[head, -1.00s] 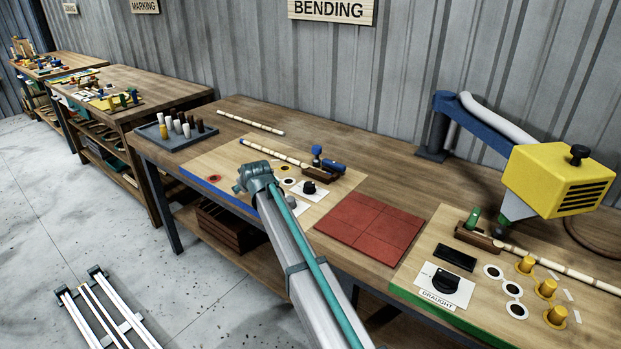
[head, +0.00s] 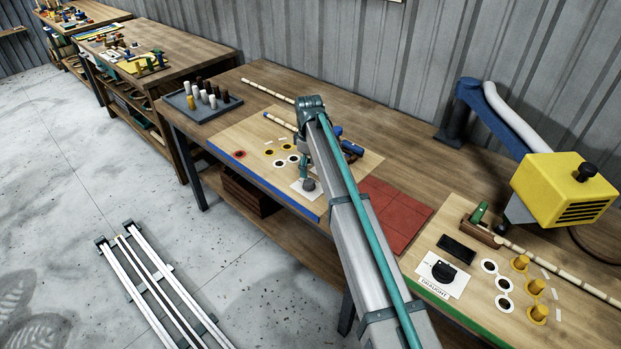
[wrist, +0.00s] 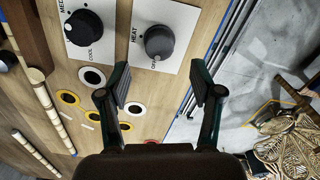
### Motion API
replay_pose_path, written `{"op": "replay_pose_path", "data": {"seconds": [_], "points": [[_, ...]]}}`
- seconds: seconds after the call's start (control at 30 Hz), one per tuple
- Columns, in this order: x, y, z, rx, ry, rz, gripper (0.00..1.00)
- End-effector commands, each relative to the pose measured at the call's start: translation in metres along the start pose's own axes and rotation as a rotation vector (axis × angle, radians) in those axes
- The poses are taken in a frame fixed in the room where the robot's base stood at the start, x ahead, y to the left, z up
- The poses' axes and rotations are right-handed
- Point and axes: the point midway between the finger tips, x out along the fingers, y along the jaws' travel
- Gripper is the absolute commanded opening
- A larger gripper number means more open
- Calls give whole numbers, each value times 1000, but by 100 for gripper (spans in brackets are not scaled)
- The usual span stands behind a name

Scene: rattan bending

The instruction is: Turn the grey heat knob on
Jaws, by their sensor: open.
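The grey heat knob (wrist: 159,41) sits on a white plate lettered HEAT in the wrist view. In the head view the knob (head: 308,184) is at the front right of the blue-edged board (head: 230,174). In the head view my gripper (head: 304,168) hangs over the board just above the knob, partly hidden by my arm.
A darker knob (wrist: 84,27) on a white plate marked COOL is left of the heat knob. Yellow and white rings (wrist: 106,106) and a bamboo pole (wrist: 42,96) lie nearby. A red tiled mat (head: 395,215) and a draught knob (head: 443,271) are to the right.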

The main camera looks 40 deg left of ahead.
Motion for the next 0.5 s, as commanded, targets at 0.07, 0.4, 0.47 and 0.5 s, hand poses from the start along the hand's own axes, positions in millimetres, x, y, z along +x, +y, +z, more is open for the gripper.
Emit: {"op": "replay_pose_path", "data": {"seconds": [0.07, 0.4, 0.47, 0.5], "points": [[12, -1, 1, 1, -1, -1, 65], [60, 0, 0, 2, 0, 0, 65], [64, 0, 0, 2, 1, 0, 65], [66, 0, 0, 2, 1, 1, 65]]}}
